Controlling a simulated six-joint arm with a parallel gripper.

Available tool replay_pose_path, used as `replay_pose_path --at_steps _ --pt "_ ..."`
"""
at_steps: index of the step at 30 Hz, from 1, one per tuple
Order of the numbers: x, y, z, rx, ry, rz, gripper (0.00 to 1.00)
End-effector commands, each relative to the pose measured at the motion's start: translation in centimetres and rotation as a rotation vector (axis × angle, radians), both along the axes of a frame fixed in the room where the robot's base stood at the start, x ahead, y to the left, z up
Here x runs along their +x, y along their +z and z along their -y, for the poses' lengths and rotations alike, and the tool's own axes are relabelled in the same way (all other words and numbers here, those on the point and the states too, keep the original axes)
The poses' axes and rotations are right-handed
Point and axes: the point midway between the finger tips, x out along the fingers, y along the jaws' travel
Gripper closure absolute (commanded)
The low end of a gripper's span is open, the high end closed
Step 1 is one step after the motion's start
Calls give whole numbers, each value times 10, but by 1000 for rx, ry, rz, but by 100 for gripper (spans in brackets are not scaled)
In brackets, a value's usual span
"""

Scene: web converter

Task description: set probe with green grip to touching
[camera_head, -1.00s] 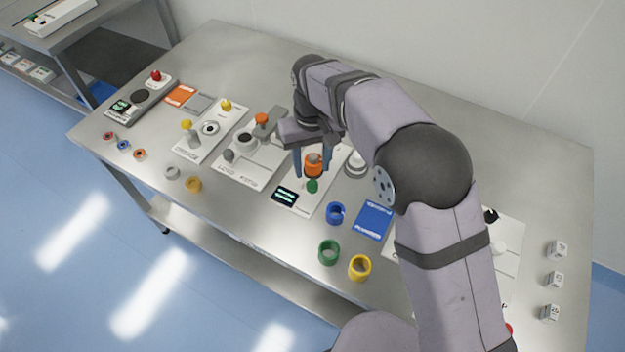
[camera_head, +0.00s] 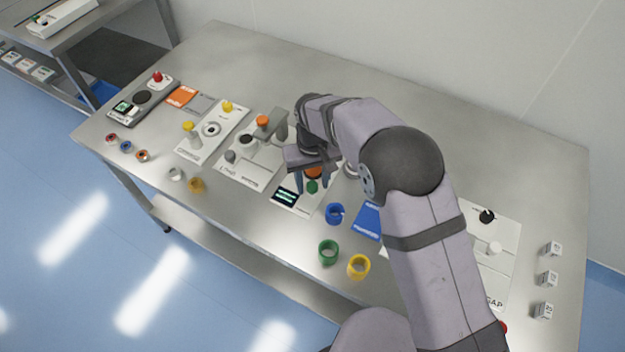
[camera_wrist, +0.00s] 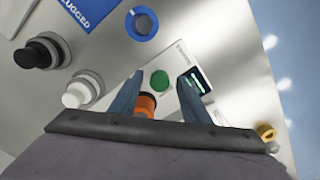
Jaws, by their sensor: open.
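The green grip (camera_head: 312,186) of the probe shows as a small rounded knob on a white panel (camera_head: 293,208), beside a dark display (camera_head: 285,196). In the wrist view the green grip (camera_wrist: 159,80) lies just beyond and between my fingertips, with the display (camera_wrist: 197,80) to its right. An orange part (camera_wrist: 145,103) sits nearer the palm, between the fingers; it is partly hidden behind my gripper in the head view (camera_head: 314,172). My gripper (camera_head: 312,181) is open over this panel, its fingers either side of the green grip. I cannot tell whether the probe touches anything.
A blue ring (camera_head: 335,214), green ring (camera_head: 328,253) and yellow ring (camera_head: 358,267) stand near the front edge. A panel with an orange-topped post (camera_head: 262,121) stands to the left. A blue plate (camera_head: 366,221) lies to the right, partly behind my arm.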

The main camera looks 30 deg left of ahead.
Motion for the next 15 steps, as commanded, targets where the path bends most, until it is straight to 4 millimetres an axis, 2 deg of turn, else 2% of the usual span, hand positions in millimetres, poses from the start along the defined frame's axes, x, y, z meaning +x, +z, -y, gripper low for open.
replay_pose_path --at_steps 2,7,11,15 --pt "0 0 0 0 0 0 57" --pt "0 0 0 0 0 0 98" --pt "0 0 0 0 0 0 100" --pt "10 0 -1 1 -2 1 100"
